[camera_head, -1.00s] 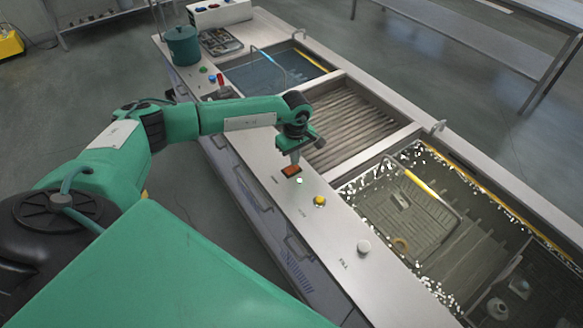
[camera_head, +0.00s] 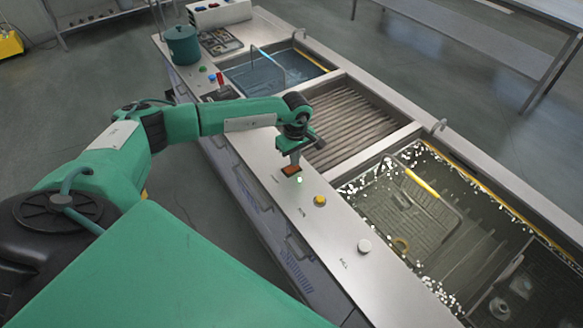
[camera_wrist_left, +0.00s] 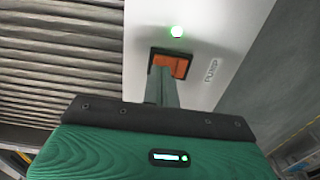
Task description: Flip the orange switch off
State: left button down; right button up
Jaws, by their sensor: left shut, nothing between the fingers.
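The orange switch (camera_head: 291,170) sits in a dark frame on the steel front panel, and it also shows in the left wrist view (camera_wrist_left: 178,66). A lit green lamp (camera_head: 299,180) is beside it on the panel; it shows bright in the wrist view (camera_wrist_left: 177,31). My left gripper (camera_head: 295,161) is shut and empty, pointing down, with its fingertips at the switch. In the wrist view the fingers (camera_wrist_left: 162,72) cover part of the orange rocker. Whether they touch it I cannot tell. My right gripper is not in view.
A yellow button (camera_head: 320,200) and a white knob (camera_head: 364,246) lie further along the panel. Behind are a blue-water tank (camera_head: 262,78), a ribbed drainboard (camera_head: 345,120) and a bubbling tank with a basket (camera_head: 405,215). A green pot (camera_head: 183,46) stands at the far end.

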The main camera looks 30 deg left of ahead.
pick_arm(q)
jog(key=shift+f+b, duration=0.45)
jog(key=shift+f, duration=0.1)
jog(key=shift+r, duration=0.15)
jog(key=shift+r+p, duration=1.55)
jog(key=shift+r, duration=1.9)
